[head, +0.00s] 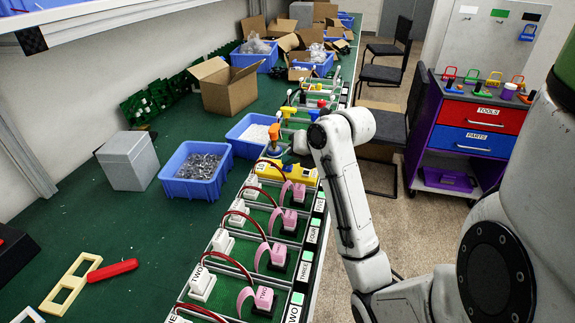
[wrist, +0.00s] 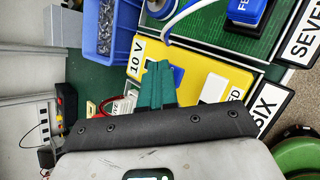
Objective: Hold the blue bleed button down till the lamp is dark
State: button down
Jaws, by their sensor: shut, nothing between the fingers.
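The yellow unit (wrist: 190,60) lies under my gripper in the wrist view, with a "10 V" label and another label ending in "ED". In the head view the yellow unit (head: 268,169) sits on the rail beside my arm. My gripper (wrist: 158,66) is shut and empty, its teal fingers together over the unit. A blue patch (wrist: 178,76) shows just right of the fingertips; it may be the bleed button, mostly hidden by them. I cannot tell whether the fingers touch it. A white block (wrist: 213,89) is right of the fingers. I cannot make out a lit lamp.
A blue bin of metal parts (head: 197,167) and a grey box (head: 127,160) stand left of the rail. Pink-handled units (head: 279,255) with red cables line the near rail. A blue device (wrist: 250,12) is beyond the yellow unit.

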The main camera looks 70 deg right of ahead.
aim_at(291, 168)
dwell(0.3)
jog(key=shift+r+p, duration=0.55)
jog(key=shift+r, duration=0.35)
notch_tip(291, 168, up, 5)
jog(key=p, duration=0.3)
dwell(0.7)
